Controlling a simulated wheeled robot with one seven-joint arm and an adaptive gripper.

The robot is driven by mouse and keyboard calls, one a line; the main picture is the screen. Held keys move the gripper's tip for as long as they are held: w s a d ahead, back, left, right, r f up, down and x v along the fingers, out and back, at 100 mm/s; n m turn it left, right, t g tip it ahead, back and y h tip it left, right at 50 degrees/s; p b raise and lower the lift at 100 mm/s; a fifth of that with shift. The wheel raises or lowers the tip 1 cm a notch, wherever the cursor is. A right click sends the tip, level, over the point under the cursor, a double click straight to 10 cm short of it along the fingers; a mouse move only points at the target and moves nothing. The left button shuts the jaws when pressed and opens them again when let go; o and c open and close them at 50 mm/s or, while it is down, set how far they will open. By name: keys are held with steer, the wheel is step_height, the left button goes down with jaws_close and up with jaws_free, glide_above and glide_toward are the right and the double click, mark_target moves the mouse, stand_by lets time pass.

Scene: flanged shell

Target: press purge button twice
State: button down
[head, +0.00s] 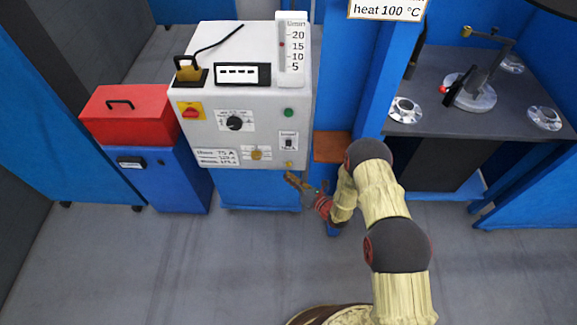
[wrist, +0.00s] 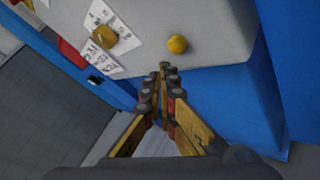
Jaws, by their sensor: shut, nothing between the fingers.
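A small round yellow button (head: 289,164) sits bare at the lower right of the grey machine's front. It also shows in the wrist view (wrist: 177,44). No label naming it purge is readable. A larger yellow knob (head: 257,154) on a white label plate is to its left and shows in the wrist view too (wrist: 104,36). My gripper (head: 289,178) is shut and empty, just below the small button. In the wrist view its closed fingertips (wrist: 163,68) point toward the button, and a small gap shows in the picture. Contact cannot be confirmed.
The grey machine (head: 213,140) also carries a black dial (head: 235,123), a red switch (head: 190,112), a green button (head: 289,112) and a small black switch (head: 289,143). A red toolbox (head: 130,118) stands to the left. A dark workbench (head: 440,125) is to the right.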

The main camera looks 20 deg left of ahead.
steer(key=s, duration=0.2)
steer(key=s+d+p, duration=0.1)
steer(key=shift+s, duration=0.4)
stand_by(1.6)
